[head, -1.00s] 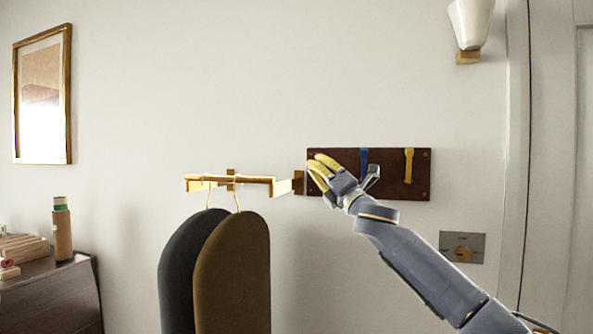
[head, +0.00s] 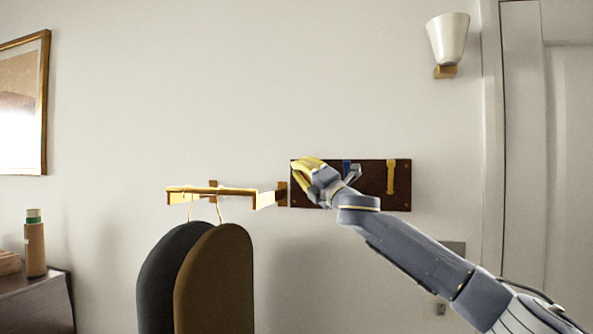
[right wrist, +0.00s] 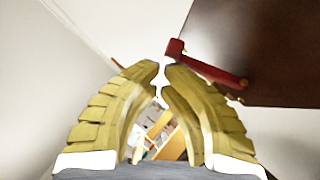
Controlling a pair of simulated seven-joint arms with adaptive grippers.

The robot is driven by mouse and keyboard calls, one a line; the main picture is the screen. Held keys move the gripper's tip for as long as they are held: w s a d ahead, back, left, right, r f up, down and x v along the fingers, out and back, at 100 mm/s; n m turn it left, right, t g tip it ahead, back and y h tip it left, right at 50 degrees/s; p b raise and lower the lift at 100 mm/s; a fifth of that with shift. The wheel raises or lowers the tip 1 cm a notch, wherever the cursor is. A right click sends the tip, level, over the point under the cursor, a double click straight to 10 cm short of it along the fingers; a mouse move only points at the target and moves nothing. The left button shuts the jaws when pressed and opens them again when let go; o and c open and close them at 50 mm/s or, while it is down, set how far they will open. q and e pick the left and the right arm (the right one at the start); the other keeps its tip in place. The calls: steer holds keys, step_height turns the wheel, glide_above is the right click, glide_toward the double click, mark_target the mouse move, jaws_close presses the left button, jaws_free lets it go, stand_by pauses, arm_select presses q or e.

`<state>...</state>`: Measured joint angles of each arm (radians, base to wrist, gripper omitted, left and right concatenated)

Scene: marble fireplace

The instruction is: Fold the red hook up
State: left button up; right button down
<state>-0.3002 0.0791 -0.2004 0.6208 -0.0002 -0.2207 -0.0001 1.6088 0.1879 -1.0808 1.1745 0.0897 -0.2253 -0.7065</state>
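A dark brown board (head: 372,198) on the wall carries a blue hook (head: 347,167) and a yellow hook (head: 391,177). The red hook (right wrist: 212,70) shows in the right wrist view, sticking out from the board with its knobbed end close beyond my fingertips. In the head view my right gripper hides it. My right gripper (head: 306,175) is at the board's left end. Its yellow-padded fingers (right wrist: 161,70) are nearly together at the tips, with a thin gap and nothing held between them. Whether a finger touches the hook I cannot tell. My left gripper is out of view.
Left of the board a brass rail (head: 210,190) sticks out from the wall, with dark and brown hangers (head: 225,280) below it. A wall lamp (head: 447,40) is above right. A cabinet (head: 40,305) stands at left. Wall above the board is clear.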

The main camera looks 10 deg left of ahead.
steer(key=shift+w+d+r, duration=0.15)
steer(key=shift+d+r, duration=0.15)
